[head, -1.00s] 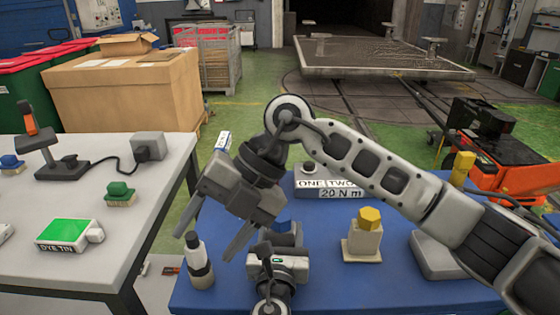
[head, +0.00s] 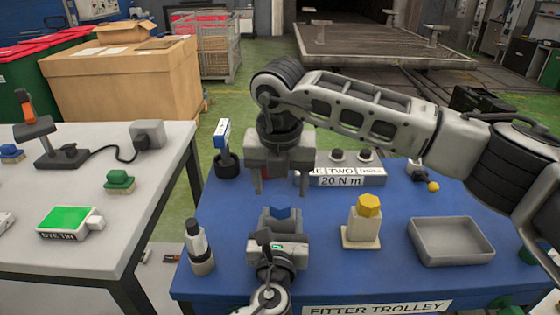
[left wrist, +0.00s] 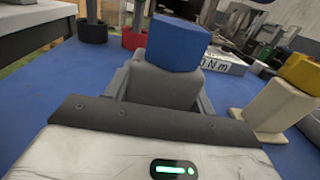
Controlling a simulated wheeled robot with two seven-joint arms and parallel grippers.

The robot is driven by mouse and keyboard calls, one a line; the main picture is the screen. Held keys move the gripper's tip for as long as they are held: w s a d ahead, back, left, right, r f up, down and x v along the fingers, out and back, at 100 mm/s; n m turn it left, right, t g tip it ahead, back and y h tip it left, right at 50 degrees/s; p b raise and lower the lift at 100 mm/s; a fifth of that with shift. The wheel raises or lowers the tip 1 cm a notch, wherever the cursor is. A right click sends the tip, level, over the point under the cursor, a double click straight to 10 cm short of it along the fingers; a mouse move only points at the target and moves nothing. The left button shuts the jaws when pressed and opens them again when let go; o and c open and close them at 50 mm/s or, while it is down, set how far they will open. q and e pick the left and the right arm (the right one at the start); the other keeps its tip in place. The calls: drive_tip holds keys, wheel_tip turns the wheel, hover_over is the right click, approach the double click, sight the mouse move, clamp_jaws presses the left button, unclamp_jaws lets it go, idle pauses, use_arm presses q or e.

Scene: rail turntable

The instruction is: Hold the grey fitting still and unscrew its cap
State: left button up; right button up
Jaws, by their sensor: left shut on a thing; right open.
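The grey fitting (left wrist: 160,83) stands on the blue trolley top, with a blue cap (head: 281,212) on it. The cap fills the upper middle of the left wrist view (left wrist: 177,43). My left gripper (head: 280,226) is shut on the fitting's body below the cap; its fingers are largely hidden in the head view. My right gripper (head: 281,190) is open, fingers pointing down, above the blue cap and apart from it. Nothing is between its fingers.
A cream block with a yellow cap (head: 368,206) stands to the right, and a grey tray (head: 452,241) beyond it. A dark-and-white bottle (head: 199,247) stands at left. A labelled box (head: 345,170) lies behind. Blue surface is clear between them.

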sight(281, 202)
drive_tip(key=shift+w+f, duration=0.15)
drive_tip(key=shift+f, duration=0.9)
drive_tip(key=shift+w+f, duration=0.15)
drive_tip(key=shift+f, duration=0.85)
drive_tip(key=shift+c, duration=0.3)
drive_tip(key=c, duration=1)
drive_tip(key=n+y, duration=0.1)
drive_tip(key=n, duration=0.5)
drive_tip(key=shift+c, duration=0.2)
